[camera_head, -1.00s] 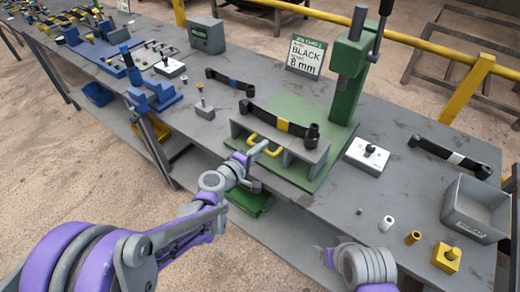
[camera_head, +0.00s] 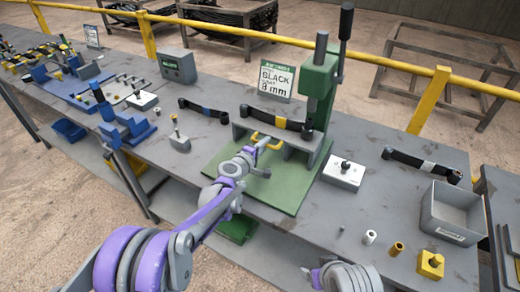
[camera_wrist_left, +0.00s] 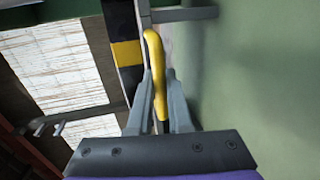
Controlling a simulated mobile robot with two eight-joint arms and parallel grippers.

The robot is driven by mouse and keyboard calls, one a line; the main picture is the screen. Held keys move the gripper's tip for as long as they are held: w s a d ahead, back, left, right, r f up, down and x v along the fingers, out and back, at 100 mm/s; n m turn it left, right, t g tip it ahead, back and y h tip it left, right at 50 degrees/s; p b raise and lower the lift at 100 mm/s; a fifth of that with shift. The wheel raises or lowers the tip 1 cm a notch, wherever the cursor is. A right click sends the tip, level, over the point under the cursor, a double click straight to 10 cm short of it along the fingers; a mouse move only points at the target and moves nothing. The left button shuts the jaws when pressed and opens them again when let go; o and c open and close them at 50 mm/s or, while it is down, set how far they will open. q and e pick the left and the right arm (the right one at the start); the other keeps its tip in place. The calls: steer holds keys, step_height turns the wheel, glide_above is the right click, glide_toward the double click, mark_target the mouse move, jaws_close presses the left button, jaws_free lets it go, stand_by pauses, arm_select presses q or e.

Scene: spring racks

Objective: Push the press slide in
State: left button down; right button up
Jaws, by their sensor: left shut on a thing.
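The green press (camera_head: 318,88) stands on a green base plate (camera_head: 283,192) in the middle of the bench. A grey slide (camera_head: 299,143) lies at the press, with a black spring arm banded yellow (camera_head: 279,123) on it. A yellow handle (camera_head: 262,137) is at the slide's front; it also shows in the left wrist view (camera_wrist_left: 156,65). My left gripper (camera_head: 262,151) is shut on this handle, with its fingers on either side in the left wrist view (camera_wrist_left: 160,98). My right gripper (camera_head: 314,276) is at the bottom edge; its jaw state is unclear.
A white block with a black knob (camera_head: 344,174) stands right of the base plate. A grey bin (camera_head: 455,212), small cylinders and a yellow block (camera_head: 430,264) are further right. Blue fixtures (camera_head: 125,125) are on the left.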

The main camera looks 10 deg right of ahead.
arm_select(q)
steer(key=shift+w+r, duration=0.1)
steer(key=c, duration=1.3)
jaws_free()
steer(key=o, duration=0.4)
steer(key=shift+w+d, duration=0.15)
steer(key=shift+d, duration=0.05)
steer(key=shift+o, duration=0.2)
steer(key=v, duration=1.1)
steer(key=shift+b, duration=0.4)
